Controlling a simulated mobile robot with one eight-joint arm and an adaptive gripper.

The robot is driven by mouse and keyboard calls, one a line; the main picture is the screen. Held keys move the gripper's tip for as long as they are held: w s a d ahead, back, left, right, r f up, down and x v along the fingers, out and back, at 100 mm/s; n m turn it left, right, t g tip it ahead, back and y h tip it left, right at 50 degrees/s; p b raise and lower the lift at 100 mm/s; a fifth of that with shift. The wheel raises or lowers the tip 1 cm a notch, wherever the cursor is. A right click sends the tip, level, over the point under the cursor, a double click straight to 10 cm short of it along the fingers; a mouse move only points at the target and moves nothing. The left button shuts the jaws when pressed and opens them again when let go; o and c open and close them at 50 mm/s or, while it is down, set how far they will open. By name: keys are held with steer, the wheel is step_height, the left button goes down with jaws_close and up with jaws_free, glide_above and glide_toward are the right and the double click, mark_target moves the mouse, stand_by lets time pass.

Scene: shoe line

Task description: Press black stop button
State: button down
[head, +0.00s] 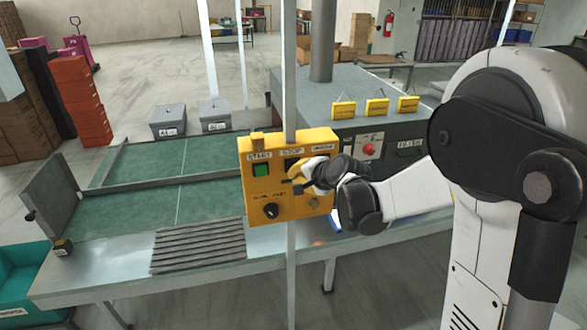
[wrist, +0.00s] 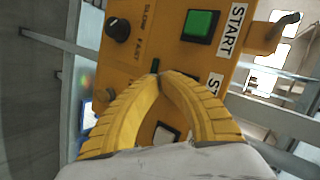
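A yellow control box (head: 262,208) on a post carries the labels START, STOP and a third I cannot read clearly. A green button (head: 261,169) sits under START, and it also shows in the wrist view (wrist: 200,25). My gripper (head: 296,187) is at the box front, below the STOP label (head: 291,151). In the wrist view my yellow fingers (wrist: 157,76) meet at their tips, with nothing seen between the tips. The STOP label (wrist: 213,83) is partly covered by a finger. The black stop button is mostly hidden by the fingers; I cannot tell whether they touch it.
A black slow-fast knob (head: 271,211) is low on the box, clear in the wrist view (wrist: 118,30). The box stands before a green conveyor table (head: 190,205). A grey machine (head: 365,95) with a red switch (head: 369,149) is behind.

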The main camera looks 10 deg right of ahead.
steer(key=s, duration=0.5)
stand_by(0.5)
stand_by(0.5)
steer(key=s+f+n+g+h+b, duration=0.1)
steer(key=s+f+n+b, duration=0.2)
steer(key=s, duration=0.6)
steer(key=s+f+n+g+h+b, duration=0.1)
steer(key=s+f+n+b, duration=0.2)
steer(key=s, duration=0.6)
steer(key=s+f+n+g+h+b, duration=0.1)
steer(key=s+f+n+b, duration=0.2)
steer(key=s+n+b, duration=0.2)
steer(key=s+b, duration=0.2)
steer(key=s, duration=0.2)
steer(key=shift+s+f+g, duration=0.15)
steer(key=shift+s+g, duration=0.25)
